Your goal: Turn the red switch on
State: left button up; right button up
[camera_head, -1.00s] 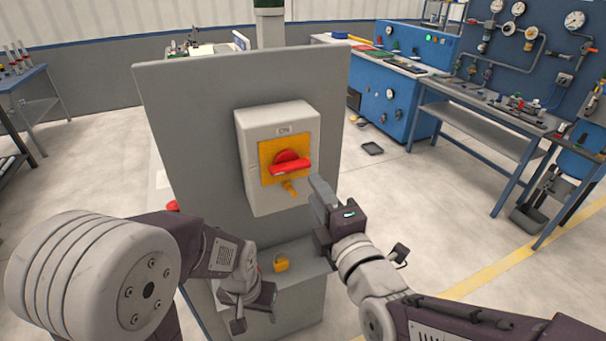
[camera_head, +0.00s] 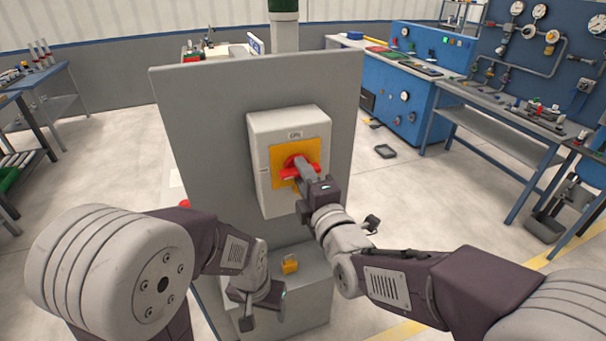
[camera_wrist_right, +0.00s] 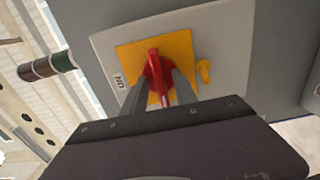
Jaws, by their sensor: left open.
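The red switch (camera_head: 291,172) is a rotary handle on a yellow plate (camera_head: 306,151), on the front of a light grey box marked ON. Its handle lies roughly level in the head view. My right gripper (camera_head: 304,172) is at the handle and hides its right part. In the right wrist view, the two fingers of my right gripper (camera_wrist_right: 161,88) stand on either side of the red handle (camera_wrist_right: 155,64). Whether they press on it is not clear. My left gripper (camera_head: 262,306) is open and empty, low in front of the grey pedestal.
The box (camera_head: 265,178) is fixed to an upright grey panel (camera_head: 205,130). A yellow padlock-like piece (camera_head: 290,265) sits on the ledge below. A yellow tab (camera_wrist_right: 204,72) is beside the switch plate. Workbenches (camera_head: 480,120) stand at the right, with open floor between.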

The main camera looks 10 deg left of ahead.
grip_shut()
jog(key=m+b, duration=0.2)
jog(key=m, duration=0.1)
jog(key=shift+f+m+b, duration=0.2)
jog(key=shift+m+b, duration=0.1)
jog(key=shift+b, duration=0.05)
jog(key=m+b, duration=0.3)
jog(key=m, duration=0.2)
jog(key=m+b, duration=0.3)
jog(key=m, duration=0.1)
jog(key=shift+m, duration=0.4)
jog(key=m+b, duration=0.2)
jog(key=m, duration=0.2)
jog(key=shift+r, duration=0.1)
jog(key=shift+m, duration=0.4)
